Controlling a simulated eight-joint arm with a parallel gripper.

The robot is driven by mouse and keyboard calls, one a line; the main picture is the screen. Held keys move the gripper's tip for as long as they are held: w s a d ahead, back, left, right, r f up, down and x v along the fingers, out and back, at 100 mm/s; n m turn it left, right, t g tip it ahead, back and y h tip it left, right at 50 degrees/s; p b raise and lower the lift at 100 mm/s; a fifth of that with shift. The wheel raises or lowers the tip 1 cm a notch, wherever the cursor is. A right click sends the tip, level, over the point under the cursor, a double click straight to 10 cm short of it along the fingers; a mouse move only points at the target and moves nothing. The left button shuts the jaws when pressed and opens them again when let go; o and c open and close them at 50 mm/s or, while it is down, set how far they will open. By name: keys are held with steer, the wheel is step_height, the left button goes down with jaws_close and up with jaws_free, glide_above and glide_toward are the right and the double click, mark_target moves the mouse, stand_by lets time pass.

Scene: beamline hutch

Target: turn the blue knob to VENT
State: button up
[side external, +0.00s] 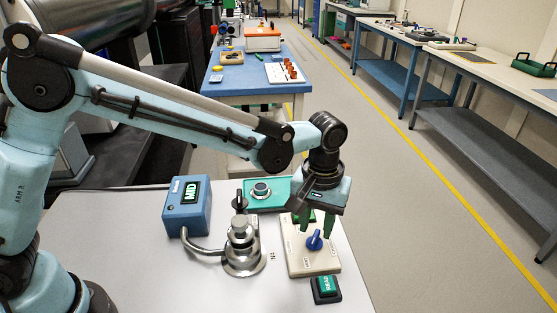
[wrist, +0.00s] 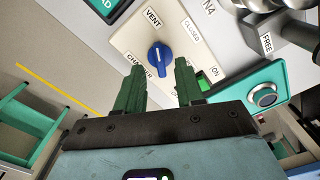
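The blue knob (side external: 314,240) sits on a cream panel (side external: 305,262) near the table's front right. In the wrist view the knob (wrist: 160,59) is between VENT, CLOSED and CHAMBER labels. Its ridge runs roughly up and down in that view, with a pale mark near the end toward the VENT label (wrist: 153,18). My gripper (side external: 317,224) points down over the panel, its two green fingers apart. In the wrist view my gripper (wrist: 157,66) is open, with a fingertip on either side of the knob's near end; I cannot tell whether they touch it.
A steel fitting (side external: 241,247) with a pipe leads to a blue display box (side external: 187,205) reading MID. A teal box with a round button (side external: 261,190) is behind. The table's right edge is close to the panel.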

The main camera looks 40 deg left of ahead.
mark_target(314, 237)
step_height(314, 237, up, 9)
steer(key=shift+r, duration=0.2)
stand_by(0.4)
steer(key=s+a+m+t, duration=0.1)
steer(key=s+a+t, duration=0.1)
steer(key=s+a, duration=0.2)
steer(key=s+a+m+t, duration=0.1)
steer(key=s+a, duration=0.3)
steer(key=a, duration=0.6)
steer(key=s+a+f+m+t, duration=0.1)
steer(key=s+a+t, duration=0.3)
steer(key=a, duration=0.3)
